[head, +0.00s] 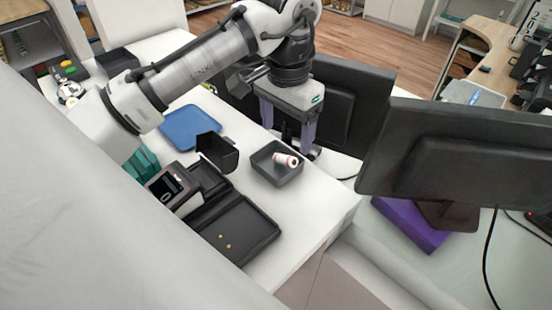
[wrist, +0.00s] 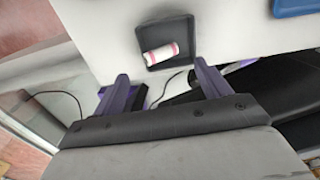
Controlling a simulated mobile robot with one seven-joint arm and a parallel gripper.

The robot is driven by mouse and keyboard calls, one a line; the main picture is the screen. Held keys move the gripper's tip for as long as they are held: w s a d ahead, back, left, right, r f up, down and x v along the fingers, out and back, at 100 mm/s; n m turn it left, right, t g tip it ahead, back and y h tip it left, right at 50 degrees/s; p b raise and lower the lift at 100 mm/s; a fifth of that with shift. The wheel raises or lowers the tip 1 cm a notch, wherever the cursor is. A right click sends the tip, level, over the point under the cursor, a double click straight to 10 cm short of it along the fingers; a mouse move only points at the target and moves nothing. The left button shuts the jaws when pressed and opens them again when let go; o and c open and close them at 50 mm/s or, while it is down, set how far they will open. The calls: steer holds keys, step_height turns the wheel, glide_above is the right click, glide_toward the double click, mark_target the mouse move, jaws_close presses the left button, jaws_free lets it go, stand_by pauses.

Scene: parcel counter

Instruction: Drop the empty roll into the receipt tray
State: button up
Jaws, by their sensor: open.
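The empty roll (head: 285,159), white with reddish bands, lies on its side in a small dark grey square tray (head: 276,179) on the white counter. I take this to be the receipt tray, though no label shows. In the wrist view the roll (wrist: 161,54) lies inside the tray (wrist: 188,31), tilted slightly. My gripper (head: 288,132) has purple fingers spread apart, with nothing between them. It is behind the tray in the head view, near the counter's far edge. In the wrist view its fingertips (wrist: 160,68) are on either side of the tray's near edge.
A blue tray (head: 189,127), a dark card terminal (head: 169,186) and a black open tray (head: 239,232) with small yellow pieces are left of the small tray. Two dark monitors (head: 460,150) stand beyond and right. The counter's front right corner is clear.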

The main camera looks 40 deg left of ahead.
step_height(320, 180, up, 14)
steer(key=p, duration=0.9)
steer(key=shift+p, duration=0.3)
steer(key=shift+s+f, duration=0.1)
steer(key=shift+f, duration=0.05)
